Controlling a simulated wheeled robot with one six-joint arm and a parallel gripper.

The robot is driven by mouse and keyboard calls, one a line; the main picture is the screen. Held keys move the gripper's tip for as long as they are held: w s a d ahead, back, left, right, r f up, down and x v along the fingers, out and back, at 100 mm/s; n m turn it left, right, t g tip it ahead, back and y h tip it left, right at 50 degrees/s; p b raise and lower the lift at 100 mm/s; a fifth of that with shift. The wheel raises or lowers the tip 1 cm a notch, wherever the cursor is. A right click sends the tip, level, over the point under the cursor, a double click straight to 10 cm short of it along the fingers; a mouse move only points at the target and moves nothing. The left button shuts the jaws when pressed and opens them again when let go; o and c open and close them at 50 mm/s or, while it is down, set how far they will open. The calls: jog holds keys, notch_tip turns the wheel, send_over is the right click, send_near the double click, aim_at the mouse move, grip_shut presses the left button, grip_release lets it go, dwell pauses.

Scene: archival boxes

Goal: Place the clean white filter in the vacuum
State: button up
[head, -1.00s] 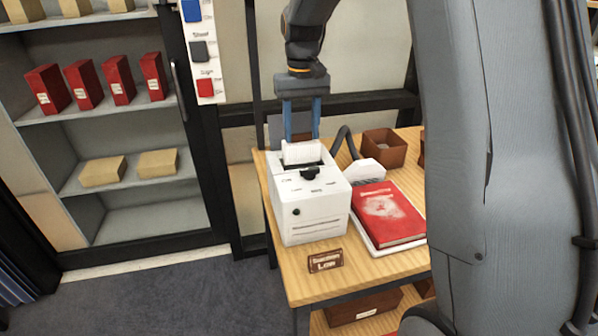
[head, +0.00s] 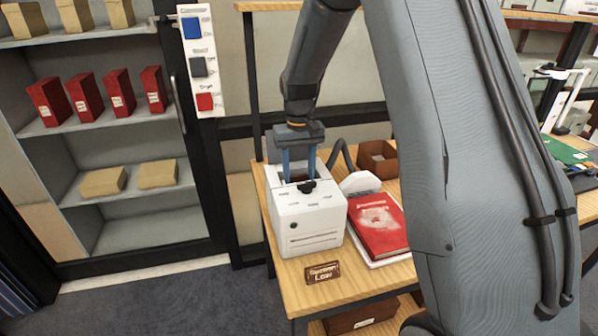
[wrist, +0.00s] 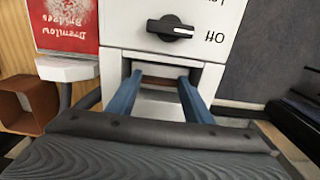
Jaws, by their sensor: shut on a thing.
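The white vacuum (head: 310,225) stands upright on the wooden table, with an open slot in its top. It also shows in the wrist view (wrist: 125,25). Its black knob (wrist: 170,29) has its white mark towards the word "Off". My gripper (head: 298,178) points down with its blue fingertips at the slot, behind the knob. In the wrist view my gripper (wrist: 157,80) has its fingers reaching into the slot. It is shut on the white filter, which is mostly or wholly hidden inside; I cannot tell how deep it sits. A pale surface shows between the fingers.
A red book (head: 379,224) lies right of the vacuum, near its hose (head: 343,158) and white nozzle (head: 360,183). A brown open box (head: 378,160) stands behind. A small brown sign (head: 322,273) is in front. A shelf cabinet (head: 185,207) stands left.

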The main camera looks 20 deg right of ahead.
jog(key=o, duration=1.5)
jog(key=shift+f, duration=0.1)
jog(key=shift+c, duration=0.2)
notch_tip(320, 180, up, 12)
jog(key=b, duration=0.3)
jog(key=shift+b, duration=0.3)
